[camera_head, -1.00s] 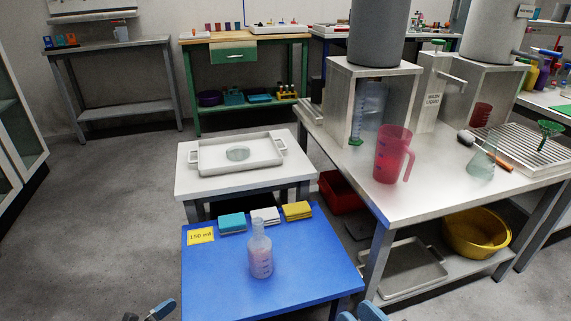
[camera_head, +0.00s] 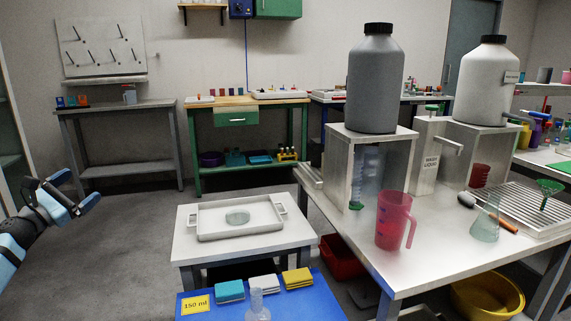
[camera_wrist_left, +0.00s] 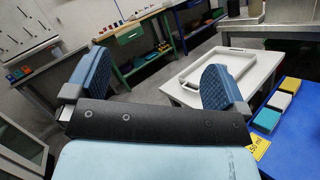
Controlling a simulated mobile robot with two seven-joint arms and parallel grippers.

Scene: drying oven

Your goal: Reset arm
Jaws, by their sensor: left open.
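My left gripper (camera_head: 72,193) is raised at the left edge of the head view, above open floor. It is open and holds nothing. In the left wrist view its two blue-padded fingers (camera_wrist_left: 150,85) stand wide apart with an empty gap. My right gripper is not in the head view.
A blue table (camera_head: 238,314) at the bottom holds coloured cloths, a 150 ml label and a clear bottle (camera_head: 257,307). A white tray (camera_head: 210,236) with a round dish sits on the small table. A red jug (camera_head: 393,222) stands on the right bench. The left floor is clear.

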